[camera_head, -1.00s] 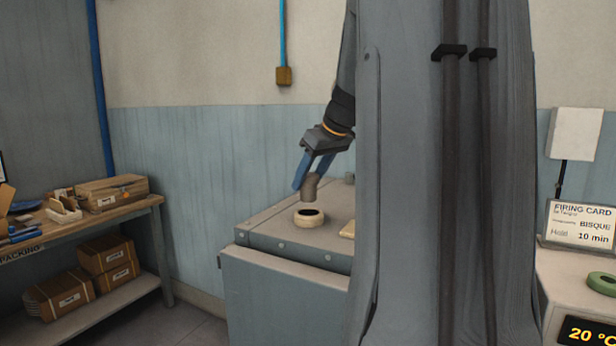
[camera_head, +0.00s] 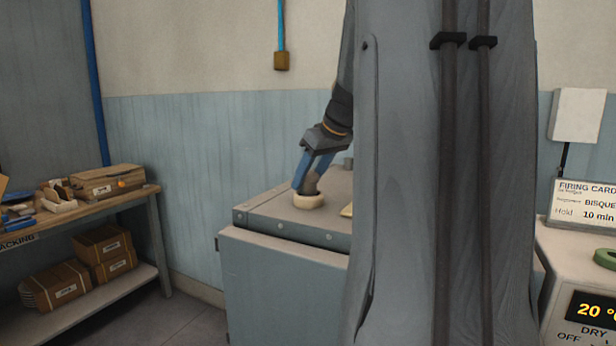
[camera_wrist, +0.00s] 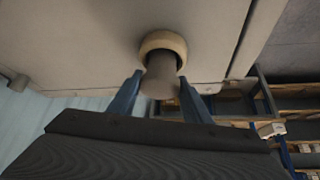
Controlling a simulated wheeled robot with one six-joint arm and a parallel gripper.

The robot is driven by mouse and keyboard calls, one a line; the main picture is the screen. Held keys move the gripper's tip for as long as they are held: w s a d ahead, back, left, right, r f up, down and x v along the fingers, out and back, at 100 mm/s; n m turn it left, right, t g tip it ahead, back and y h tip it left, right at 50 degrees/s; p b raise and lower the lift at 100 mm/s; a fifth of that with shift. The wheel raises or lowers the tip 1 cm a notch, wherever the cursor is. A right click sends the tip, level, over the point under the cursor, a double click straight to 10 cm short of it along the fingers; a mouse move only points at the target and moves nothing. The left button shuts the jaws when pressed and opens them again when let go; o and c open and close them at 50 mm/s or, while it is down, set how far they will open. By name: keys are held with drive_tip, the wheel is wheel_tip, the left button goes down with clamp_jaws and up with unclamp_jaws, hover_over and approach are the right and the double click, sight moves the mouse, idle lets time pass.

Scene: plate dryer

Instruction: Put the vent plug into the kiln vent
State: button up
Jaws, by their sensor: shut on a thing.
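The vent plug (camera_head: 311,187) is a grey-brown tapered piece held between the blue fingers of my gripper (camera_head: 313,172). In the wrist view my gripper (camera_wrist: 160,90) is shut on the plug (camera_wrist: 161,80). The kiln vent (camera_head: 308,202) is a cream ring on top of the kiln (camera_head: 270,222). In the head view the plug stands directly over the ring, its lower end at the ring's mouth. In the wrist view, dark opening shows beside the plug inside the ring (camera_wrist: 163,39). How deep the plug sits is hidden.
A pale flat piece (camera_head: 347,210) lies on the kiln top, partly hidden by my column. A small knob-like fitting (camera_wrist: 18,83) also stands on the lid in the wrist view. A packing bench (camera_head: 110,200) with boxes stands at left, apart from the kiln.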

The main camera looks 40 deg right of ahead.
drive_tip(key=o, duration=1.2)
drive_tip(key=b+v, duration=0.1)
drive_tip(key=v, duration=0.6)
drive_tip(key=shift+s+r+b, duration=0.2)
drive_tip(key=shift+r+b, duration=0.1)
